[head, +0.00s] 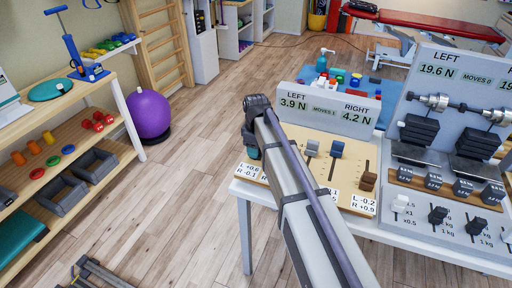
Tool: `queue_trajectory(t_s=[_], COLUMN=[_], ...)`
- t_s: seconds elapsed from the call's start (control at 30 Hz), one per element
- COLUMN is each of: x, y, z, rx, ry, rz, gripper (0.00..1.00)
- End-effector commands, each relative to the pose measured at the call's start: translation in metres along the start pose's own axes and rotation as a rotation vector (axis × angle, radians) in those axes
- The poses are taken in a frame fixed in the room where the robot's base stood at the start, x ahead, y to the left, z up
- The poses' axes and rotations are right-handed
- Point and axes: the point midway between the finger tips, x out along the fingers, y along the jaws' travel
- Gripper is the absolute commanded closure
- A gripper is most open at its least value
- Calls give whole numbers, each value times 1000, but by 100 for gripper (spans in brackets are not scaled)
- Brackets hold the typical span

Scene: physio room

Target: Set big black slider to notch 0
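The grey right-hand panel (446,240) on the table carries a row of sliders along its front. A white slider (399,203) is at the left of the row, then a black slider (437,216), then another black slider (476,227) at the right. The two black ones look alike in size, so I cannot tell which is the big one. The small scale marks beside them are too blurred to read as notches. My arm crosses the middle of the view.
A wooden panel (352,201) with grey (312,148), blue (337,149) and brown (367,181) sliders is partly hidden by my arm. Black weights (418,130) stand behind the black sliders.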

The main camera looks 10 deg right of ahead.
Motion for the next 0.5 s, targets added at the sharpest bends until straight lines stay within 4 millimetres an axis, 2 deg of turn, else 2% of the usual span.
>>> queue_trajectory(t_s=[0.17,0.27,0.37,0.5], x=[-3,-15,-36,-73], y=[1,1,1,0], z=[0,0,0,0], rx=[0,0,0,0], ry=[0,0,0,0], rz=[1,1,1,1], gripper=[51,51,51,51])
